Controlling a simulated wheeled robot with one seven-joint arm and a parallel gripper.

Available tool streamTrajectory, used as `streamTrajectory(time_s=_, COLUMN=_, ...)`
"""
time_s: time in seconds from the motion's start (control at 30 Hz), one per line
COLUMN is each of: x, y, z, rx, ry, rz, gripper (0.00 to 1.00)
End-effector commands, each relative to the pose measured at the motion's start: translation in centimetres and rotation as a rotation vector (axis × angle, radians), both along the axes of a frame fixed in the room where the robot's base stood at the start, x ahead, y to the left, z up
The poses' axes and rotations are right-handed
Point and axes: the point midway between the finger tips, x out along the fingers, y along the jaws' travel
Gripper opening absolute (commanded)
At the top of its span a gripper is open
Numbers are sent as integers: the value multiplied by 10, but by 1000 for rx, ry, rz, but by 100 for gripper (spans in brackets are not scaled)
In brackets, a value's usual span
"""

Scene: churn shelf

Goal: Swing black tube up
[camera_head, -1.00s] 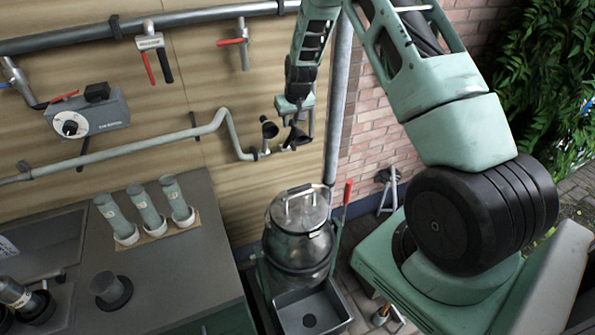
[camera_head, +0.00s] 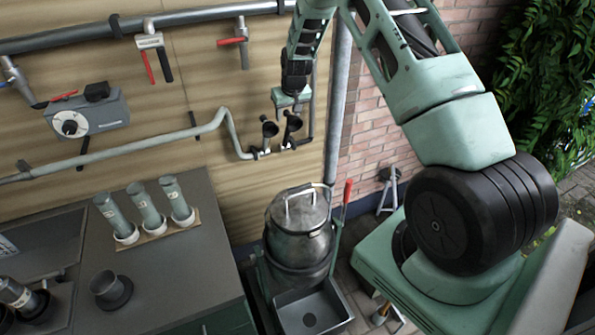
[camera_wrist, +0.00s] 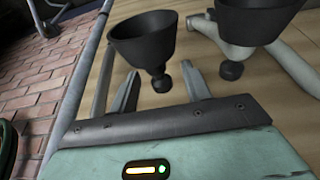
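Two black funnel-shaped tubes stick out at the end of the grey wall pipe. In the head view the left one (camera_head: 269,130) and the right one (camera_head: 292,123) both point upward with their cups at the top. My gripper (camera_head: 292,108) is just above and behind the right tube. In the wrist view one black tube (camera_wrist: 143,42) shows at the centre left and the other (camera_wrist: 258,18) at the top right. My gripper's fingers (camera_wrist: 160,68) are spread apart on either side of the first tube's stem. Contact with the tube cannot be told.
The grey pipe (camera_head: 130,148) runs along the wooden wall. A metal churn (camera_head: 298,235) stands below on the floor. A counter (camera_head: 185,255) with three grey-green cylinders (camera_head: 145,205) is at the left. A vertical grey pipe (camera_head: 338,100) rises close to the right of my gripper.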

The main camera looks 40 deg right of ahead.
Motion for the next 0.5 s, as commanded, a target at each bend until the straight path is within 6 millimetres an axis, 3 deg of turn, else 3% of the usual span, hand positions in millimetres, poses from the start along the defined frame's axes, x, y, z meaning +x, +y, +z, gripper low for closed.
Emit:
streamTrajectory(time_s=0.27, x=0, y=0, z=2, rx=0, ry=0, rz=0, gripper=47)
streamTrajectory(time_s=0.5, x=-6, y=2, z=19, rx=1, ry=0, rz=0, gripper=47)
